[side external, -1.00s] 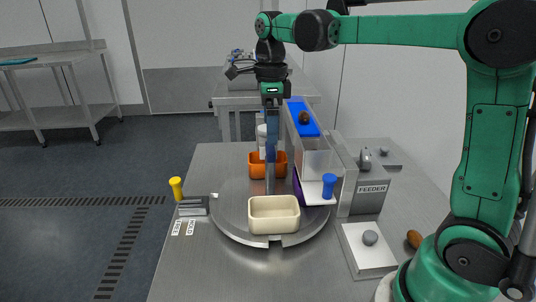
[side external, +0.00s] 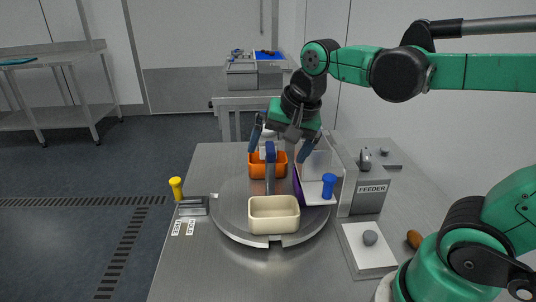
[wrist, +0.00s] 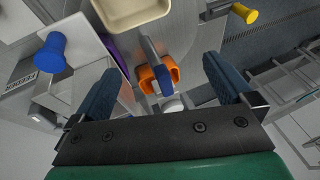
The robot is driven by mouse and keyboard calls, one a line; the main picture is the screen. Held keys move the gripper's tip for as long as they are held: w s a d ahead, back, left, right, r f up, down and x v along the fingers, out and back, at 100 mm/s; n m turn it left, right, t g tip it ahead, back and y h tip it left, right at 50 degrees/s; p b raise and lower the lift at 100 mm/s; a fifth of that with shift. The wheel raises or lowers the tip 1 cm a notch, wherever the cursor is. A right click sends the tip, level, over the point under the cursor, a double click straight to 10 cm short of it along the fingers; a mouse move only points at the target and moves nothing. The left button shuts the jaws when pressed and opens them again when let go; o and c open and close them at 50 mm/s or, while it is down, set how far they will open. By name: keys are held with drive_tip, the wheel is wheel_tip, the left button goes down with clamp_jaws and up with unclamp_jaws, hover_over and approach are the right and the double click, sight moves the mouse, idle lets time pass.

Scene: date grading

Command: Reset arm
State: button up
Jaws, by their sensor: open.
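My gripper (side external: 281,146) hangs tilted over the back of the round turntable (side external: 232,214), its two dark blue fingers spread apart with nothing between them. In the wrist view, the fingers of my gripper (wrist: 160,68) also stand wide apart and empty. The blue-topped upright post (side external: 270,172) of the turntable stands below and between them. I cannot tell in the side view whether a finger touches anything.
A cream tray (side external: 273,228) sits at the turntable's front, an orange tray (side external: 256,171) at its back. A blue knob (side external: 329,181) and the grey feeder (side external: 372,190) stand right; a yellow knob (side external: 176,186) stands left. A brown object (side external: 415,239) lies near my base.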

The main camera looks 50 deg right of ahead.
drive_tip(key=s+f+n+t, duration=0.1)
drive_tip(key=n, duration=0.2)
drive_tip(key=s+a+f+n, duration=0.1)
drive_tip(key=n, duration=0.2)
drive_tip(key=s+f+n+t, duration=0.1)
drive_tip(key=n, duration=0.2)
drive_tip(key=shift+a+f+n+t, duration=0.2)
drive_tip(key=shift+a+n+t, duration=0.1)
drive_tip(key=shift+a+n, duration=0.1)
